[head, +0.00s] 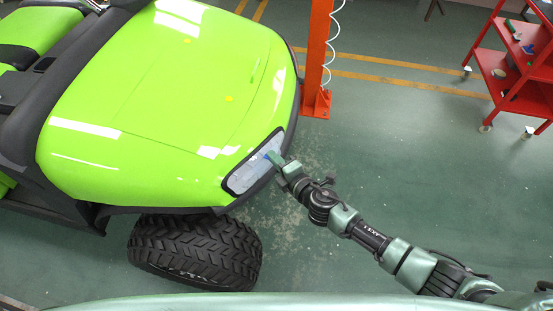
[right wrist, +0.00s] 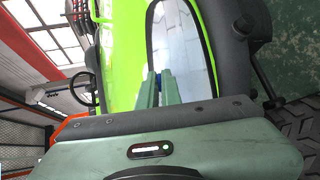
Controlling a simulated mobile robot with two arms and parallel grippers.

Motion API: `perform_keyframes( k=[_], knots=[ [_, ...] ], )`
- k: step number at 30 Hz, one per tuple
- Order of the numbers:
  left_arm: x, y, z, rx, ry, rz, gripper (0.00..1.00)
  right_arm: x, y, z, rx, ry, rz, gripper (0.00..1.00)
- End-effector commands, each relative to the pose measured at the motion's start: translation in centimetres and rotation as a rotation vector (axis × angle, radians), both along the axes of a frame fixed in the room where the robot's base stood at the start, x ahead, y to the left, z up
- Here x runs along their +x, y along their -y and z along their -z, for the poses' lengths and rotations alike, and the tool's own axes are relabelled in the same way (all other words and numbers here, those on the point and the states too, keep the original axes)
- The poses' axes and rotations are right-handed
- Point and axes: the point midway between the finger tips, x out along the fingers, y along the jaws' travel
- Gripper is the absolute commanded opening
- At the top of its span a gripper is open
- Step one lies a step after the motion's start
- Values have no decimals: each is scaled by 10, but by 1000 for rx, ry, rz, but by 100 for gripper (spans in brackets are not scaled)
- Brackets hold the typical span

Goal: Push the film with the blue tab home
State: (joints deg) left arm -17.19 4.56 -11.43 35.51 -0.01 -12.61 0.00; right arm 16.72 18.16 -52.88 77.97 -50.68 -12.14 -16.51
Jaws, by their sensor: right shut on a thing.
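A green cart (head: 150,90) stands at the left in the head view, with a headlight (head: 245,175) at its front corner. The headlight (right wrist: 180,45) also shows in the right wrist view, its face pale and shiny. A small blue tab (head: 268,155) shows at the headlight in the head view, and blue (right wrist: 158,78) shows between the fingertips in the right wrist view. My right gripper (head: 274,158) is shut on the blue tab, right at the headlight. The film itself is hard to tell from the pale headlight face. My left gripper is not in view.
A black tyre (head: 195,252) is below the headlight. An orange post (head: 318,60) with a coiled white hose stands behind the cart's front. A red shelf trolley (head: 520,70) is at the upper right. The floor (head: 420,160) between is clear.

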Motion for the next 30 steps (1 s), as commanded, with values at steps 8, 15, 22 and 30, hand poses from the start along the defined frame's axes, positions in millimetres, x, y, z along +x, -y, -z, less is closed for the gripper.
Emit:
perform_keyframes(
  k=[8, 15, 22, 30],
  knots=[
    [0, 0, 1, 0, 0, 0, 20, 2, -3, 1, 0, 0, -1, 0],
    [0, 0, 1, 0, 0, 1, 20, 2, -3, 1, 1, -1, -1, 25],
    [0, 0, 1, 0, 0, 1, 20, 2, -3, 1, 1, -1, 0, 31],
    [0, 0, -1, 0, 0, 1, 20, -11, 5, -3, 1, -2, 1, 31]
  ],
)
